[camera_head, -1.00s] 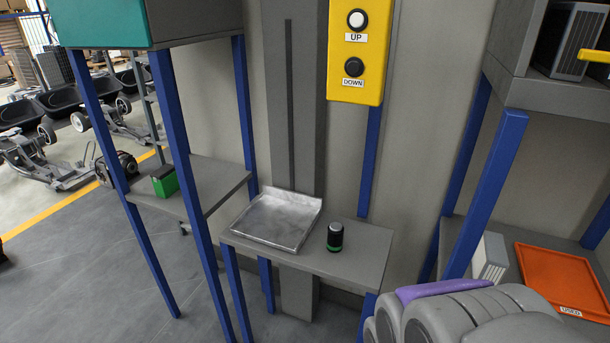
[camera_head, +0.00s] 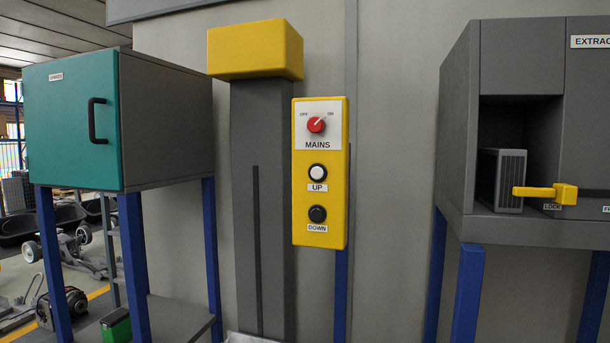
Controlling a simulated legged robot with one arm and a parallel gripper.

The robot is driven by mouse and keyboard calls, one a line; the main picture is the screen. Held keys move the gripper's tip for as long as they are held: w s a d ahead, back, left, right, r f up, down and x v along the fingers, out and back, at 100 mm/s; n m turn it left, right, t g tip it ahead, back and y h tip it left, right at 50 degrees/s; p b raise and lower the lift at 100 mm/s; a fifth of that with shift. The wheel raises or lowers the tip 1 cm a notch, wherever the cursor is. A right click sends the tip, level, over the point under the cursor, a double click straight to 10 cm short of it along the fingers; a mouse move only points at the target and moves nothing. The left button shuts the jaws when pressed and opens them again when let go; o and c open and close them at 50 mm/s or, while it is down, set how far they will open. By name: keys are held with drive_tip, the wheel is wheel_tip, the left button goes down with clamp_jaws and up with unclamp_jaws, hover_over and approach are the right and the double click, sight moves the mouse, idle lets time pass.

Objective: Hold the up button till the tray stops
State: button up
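The white UP button (camera_head: 317,172) sits on a yellow control panel (camera_head: 320,225), above the black DOWN button (camera_head: 317,214). Above both is a red MAINS knob (camera_head: 316,125), its pointer turned toward the upper right, the ON side. The panel is beside a grey column (camera_head: 262,150) with a dark vertical slot and a yellow cap (camera_head: 255,50). A sliver of the metal tray (camera_head: 250,338) shows at the column's foot, at the bottom edge; the rest is out of frame. My gripper is not in view, and nothing touches the buttons.
A cabinet with a teal door (camera_head: 72,125) stands on blue legs at the left. At the right, a grey extractor housing (camera_head: 500,226) holds a finned block (camera_head: 501,180) behind a yellow LOCK lever (camera_head: 546,192). The space before the panel is clear.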

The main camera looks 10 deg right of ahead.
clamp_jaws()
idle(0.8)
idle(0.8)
